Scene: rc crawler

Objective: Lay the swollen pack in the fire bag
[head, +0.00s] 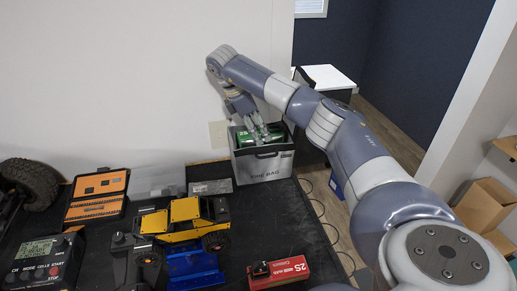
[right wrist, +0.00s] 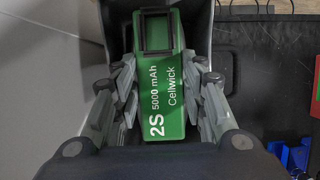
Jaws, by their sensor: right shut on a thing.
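The fire bag (head: 262,163) is an open-topped grey bag with a black rim, standing upright at the back right of the table. My right gripper (head: 258,137) reaches down at its mouth. It is shut on a green 2S 5000 mAh Cellwick pack (head: 245,138). In the right wrist view the green pack (right wrist: 166,85) lies between the two fingers of my right gripper (right wrist: 163,95), with the dark bag walls (right wrist: 205,30) around it. Whether the pack touches the bag's bottom is hidden. I cannot tell from its shape whether it is swollen. My left gripper is not in view.
A red 2S pack (head: 279,272) lies at the front of the black table mat (head: 285,215). A yellow crawler (head: 183,218) on a blue stand (head: 193,266), a charger (head: 42,262) and an orange case (head: 98,193) stand to the left. A wall rises behind the bag.

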